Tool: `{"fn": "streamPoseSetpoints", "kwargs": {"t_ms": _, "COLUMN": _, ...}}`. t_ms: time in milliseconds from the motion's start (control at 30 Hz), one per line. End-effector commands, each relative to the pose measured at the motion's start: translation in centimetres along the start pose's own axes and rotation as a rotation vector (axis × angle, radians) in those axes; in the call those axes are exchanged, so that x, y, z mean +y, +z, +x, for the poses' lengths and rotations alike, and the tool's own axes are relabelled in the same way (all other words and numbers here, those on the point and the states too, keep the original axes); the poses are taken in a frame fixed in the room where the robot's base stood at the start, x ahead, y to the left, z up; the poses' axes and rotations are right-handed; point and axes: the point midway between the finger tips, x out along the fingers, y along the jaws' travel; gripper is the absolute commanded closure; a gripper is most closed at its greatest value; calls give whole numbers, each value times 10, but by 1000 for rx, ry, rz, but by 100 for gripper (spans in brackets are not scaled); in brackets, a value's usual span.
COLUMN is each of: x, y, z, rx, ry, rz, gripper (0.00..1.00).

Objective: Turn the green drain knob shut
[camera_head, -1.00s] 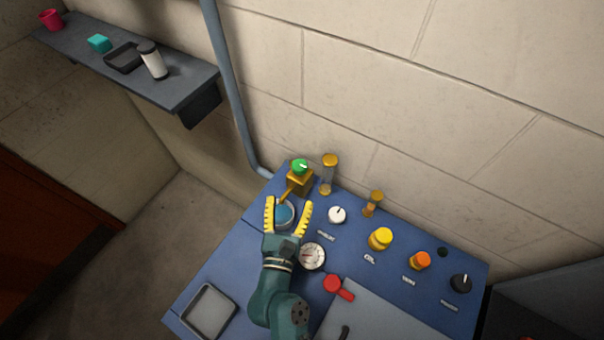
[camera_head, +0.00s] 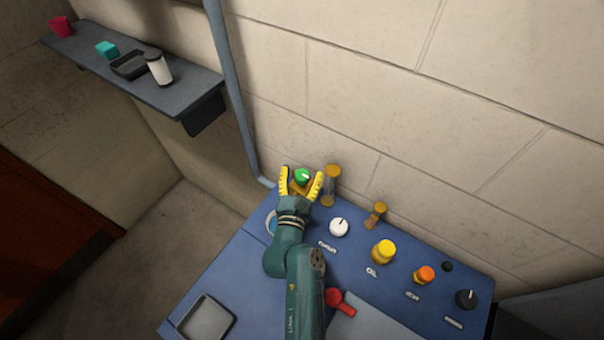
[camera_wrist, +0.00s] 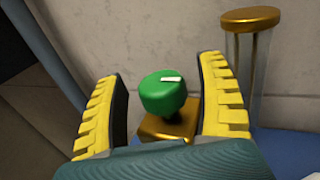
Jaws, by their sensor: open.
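The green knob (camera_head: 302,175) with a white pointer mark sits on a brass block at the back left of the blue panel. In the wrist view the green knob (camera_wrist: 163,92) stands between my two yellow fingers, with its white mark near the top pointing right. The brass block (camera_wrist: 170,125) shows beneath it. My gripper (camera_head: 302,180) is open, with one finger on each side of the knob.
A brass-capped glass cylinder (camera_head: 331,185) stands close to the right of my gripper, and also in the wrist view (camera_wrist: 245,70). A white knob (camera_head: 339,227), yellow knob (camera_head: 383,251) and red lever (camera_head: 338,299) lie further right and forward. The wall is close behind.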

Motion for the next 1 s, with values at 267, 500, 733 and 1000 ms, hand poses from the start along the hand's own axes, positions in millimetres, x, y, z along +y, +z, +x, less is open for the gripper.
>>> {"fn": "streamPoseSetpoints", "kwargs": {"t_ms": 267, "x": 0, "y": 0, "z": 0, "rx": 0, "ry": 0, "rz": 0, "gripper": 75}}
{"fn": "streamPoseSetpoints", "kwargs": {"t_ms": 500, "x": 0, "y": 1, "z": 0, "rx": 0, "ry": 3, "rz": -1, "gripper": 94}}
{"fn": "streamPoseSetpoints", "kwargs": {"t_ms": 733, "x": -1, "y": 6, "z": 0, "rx": 3, "ry": 37, "rz": -2, "gripper": 94}}
{"fn": "streamPoseSetpoints", "kwargs": {"t_ms": 1000, "x": -1, "y": 9, "z": 0, "rx": 3, "ry": 135, "rz": -3, "gripper": 94}}
